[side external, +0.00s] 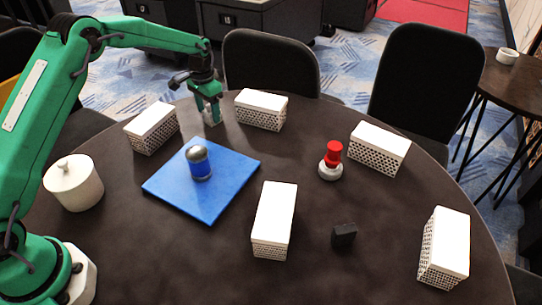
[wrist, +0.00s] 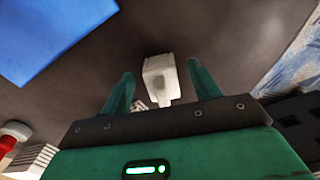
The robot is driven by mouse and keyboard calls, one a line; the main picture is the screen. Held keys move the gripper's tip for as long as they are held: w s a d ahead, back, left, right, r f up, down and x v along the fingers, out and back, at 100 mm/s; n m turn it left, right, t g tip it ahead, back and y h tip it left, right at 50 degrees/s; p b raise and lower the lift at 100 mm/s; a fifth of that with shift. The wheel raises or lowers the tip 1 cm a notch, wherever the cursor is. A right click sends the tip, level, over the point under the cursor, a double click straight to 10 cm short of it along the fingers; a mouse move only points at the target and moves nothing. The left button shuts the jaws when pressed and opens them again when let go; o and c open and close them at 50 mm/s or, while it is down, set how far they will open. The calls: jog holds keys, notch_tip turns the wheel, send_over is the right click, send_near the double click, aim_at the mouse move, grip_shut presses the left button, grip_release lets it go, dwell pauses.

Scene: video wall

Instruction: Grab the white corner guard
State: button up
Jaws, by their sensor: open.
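The white corner guard (wrist: 160,76) shows in the wrist view as a small pale block with a bent shape, in the gap between my fingers. My gripper (wrist: 161,70) is open, with one green finger on each side of the guard; I see no contact. In the side external view my gripper (side external: 208,104) points down at the far edge of the dark round table. The guard (side external: 212,120) is a small pale patch there under the fingertips, mostly hidden by them.
White perforated boxes stand close on both sides, one at left (side external: 152,127) and one at right (side external: 261,109). A blue mat (side external: 225,185) carries a blue and silver capsule (side external: 199,162). A white lidded pot (side external: 73,183), red-topped item (side external: 331,160) and black block (side external: 344,236) also stand there.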

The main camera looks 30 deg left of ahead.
jog(key=shift+f, duration=1.2)
jog(key=c, duration=1.1)
